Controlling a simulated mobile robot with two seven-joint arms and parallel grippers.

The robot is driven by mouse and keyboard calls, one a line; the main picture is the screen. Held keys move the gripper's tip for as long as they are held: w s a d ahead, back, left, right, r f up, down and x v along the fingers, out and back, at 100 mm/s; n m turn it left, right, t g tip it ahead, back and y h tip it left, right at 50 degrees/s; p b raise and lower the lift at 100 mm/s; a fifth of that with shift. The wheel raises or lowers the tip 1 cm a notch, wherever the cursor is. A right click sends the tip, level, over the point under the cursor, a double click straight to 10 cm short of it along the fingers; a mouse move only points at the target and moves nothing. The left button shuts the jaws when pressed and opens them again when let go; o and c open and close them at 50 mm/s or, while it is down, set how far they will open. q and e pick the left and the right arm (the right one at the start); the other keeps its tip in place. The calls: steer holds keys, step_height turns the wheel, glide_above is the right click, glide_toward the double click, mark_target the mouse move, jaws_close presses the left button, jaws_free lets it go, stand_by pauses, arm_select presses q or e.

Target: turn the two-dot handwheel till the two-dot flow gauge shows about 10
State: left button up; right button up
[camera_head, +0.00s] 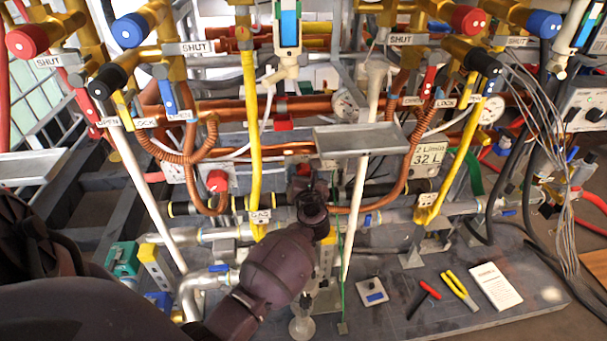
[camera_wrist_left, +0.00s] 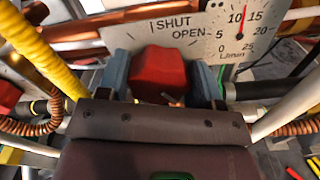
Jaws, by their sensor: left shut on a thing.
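In the left wrist view a red handwheel (camera_wrist_left: 160,75) sits between the two grey fingers of my left gripper (camera_wrist_left: 163,82), which is shut on it. A plate (camera_wrist_left: 180,25) behind it is marked SHUT and OPEN. The flow gauge (camera_wrist_left: 228,38) on its right is marked from 0 to 25 L/min, and its red needle points a little past 10, between 10 and 15. In the head view my left gripper (camera_head: 307,186) reaches in below the grey tray; the gripped handwheel is mostly hidden there. My right gripper does not show.
A grey tray (camera_head: 356,141) juts out above my gripper. Another red handwheel (camera_head: 217,181) is to its left, and yellow pipes (camera_head: 251,130) run close by. Pliers (camera_head: 459,290) and a white paper (camera_head: 495,286) lie on the bench at the lower right.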

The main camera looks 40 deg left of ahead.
arm_select(q)
steer(key=shift+r, duration=0.1)
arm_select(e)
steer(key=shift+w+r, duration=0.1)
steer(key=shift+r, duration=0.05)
arm_select(q)
steer(key=shift+w+r+m+p, duration=0.1)
steer(key=shift+r+m+p, duration=0.1)
steer(key=shift+m+p, duration=0.7)
steer(key=m+p, duration=0.1)
steer(key=m, duration=0.2)
steer(key=shift+d+f+m+p, duration=0.1)
steer(key=shift+m+p, duration=0.3)
steer(key=m+p, duration=0.1)
steer(key=m, duration=0.2)
steer(key=shift+f, duration=0.15)
steer(key=shift+f+m+p, duration=0.15)
steer(key=shift+m+p, duration=0.3)
steer(key=shift+m, duration=0.45)
steer(key=shift+f, duration=0.1)
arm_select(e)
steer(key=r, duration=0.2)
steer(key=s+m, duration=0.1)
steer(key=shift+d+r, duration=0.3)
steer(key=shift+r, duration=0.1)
arm_select(q)
steer(key=shift+m, duration=0.4)
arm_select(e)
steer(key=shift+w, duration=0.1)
